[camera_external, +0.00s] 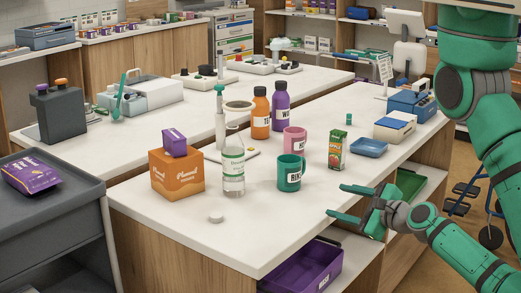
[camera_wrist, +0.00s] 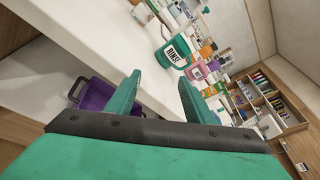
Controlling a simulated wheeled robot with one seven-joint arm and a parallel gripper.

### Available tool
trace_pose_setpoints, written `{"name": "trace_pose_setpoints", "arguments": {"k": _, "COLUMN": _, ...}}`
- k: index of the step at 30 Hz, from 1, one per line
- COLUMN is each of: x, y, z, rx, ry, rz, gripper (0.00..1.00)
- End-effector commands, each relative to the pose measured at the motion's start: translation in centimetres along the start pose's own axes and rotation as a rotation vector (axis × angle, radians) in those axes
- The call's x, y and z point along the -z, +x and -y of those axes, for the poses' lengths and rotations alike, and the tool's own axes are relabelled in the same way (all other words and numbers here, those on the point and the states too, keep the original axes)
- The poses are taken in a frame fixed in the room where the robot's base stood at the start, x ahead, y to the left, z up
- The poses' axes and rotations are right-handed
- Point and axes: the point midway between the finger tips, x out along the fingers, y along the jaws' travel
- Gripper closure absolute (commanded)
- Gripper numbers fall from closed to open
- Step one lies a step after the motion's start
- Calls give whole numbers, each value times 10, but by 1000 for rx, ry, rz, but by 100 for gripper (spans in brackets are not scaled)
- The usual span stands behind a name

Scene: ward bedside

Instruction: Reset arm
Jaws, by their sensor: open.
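My gripper (camera_external: 341,201) is green with two fingers, spread apart with nothing between them. It hovers beside the front right edge of the white counter (camera_external: 240,240). In the wrist view the two fingertips (camera_wrist: 160,86) point towards the counter's edge. A green mug (camera_external: 289,174) with a white label stands on the counter, up and to the left of the fingers, apart from them. It also shows in the wrist view (camera_wrist: 176,52). My green arm comes in from the right side of the outside view.
A pink mug (camera_external: 295,141), green-and-orange carton (camera_external: 336,151), clear bottle (camera_external: 233,168), orange box (camera_external: 176,178) and small white cap (camera_external: 216,217) stand on the counter. A purple bin (camera_external: 305,270) sits on the shelf below. The counter's front is mostly clear.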

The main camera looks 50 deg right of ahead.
Motion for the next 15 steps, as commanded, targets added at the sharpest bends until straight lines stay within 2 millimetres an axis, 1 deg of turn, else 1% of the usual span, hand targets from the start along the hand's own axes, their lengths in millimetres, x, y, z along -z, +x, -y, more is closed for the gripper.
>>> {"name": "trace_pose_setpoints", "arguments": {"k": 1, "x": 2, "y": -12, "z": -12, "rx": -21, "ry": -137, "rz": -13, "gripper": 52}}
{"name": "trace_pose_setpoints", "arguments": {"k": 5, "x": 9, "y": -34, "z": -28, "rx": -57, "ry": -542, "rz": -28, "gripper": 52}}
{"name": "trace_pose_setpoints", "arguments": {"k": 6, "x": 10, "y": -42, "z": -33, "rx": -67, "ry": -677, "rz": -25, "gripper": 52}}
{"name": "trace_pose_setpoints", "arguments": {"k": 8, "x": 11, "y": -54, "z": -38, "rx": -81, "ry": -881, "rz": -13, "gripper": 52}}
{"name": "trace_pose_setpoints", "arguments": {"k": 10, "x": 10, "y": -68, "z": -44, "rx": -93, "ry": -1123, "rz": 11, "gripper": 52}}
{"name": "trace_pose_setpoints", "arguments": {"k": 15, "x": 4, "y": -101, "z": -53, "rx": -80, "ry": -1702, "rz": 114, "gripper": 52}}
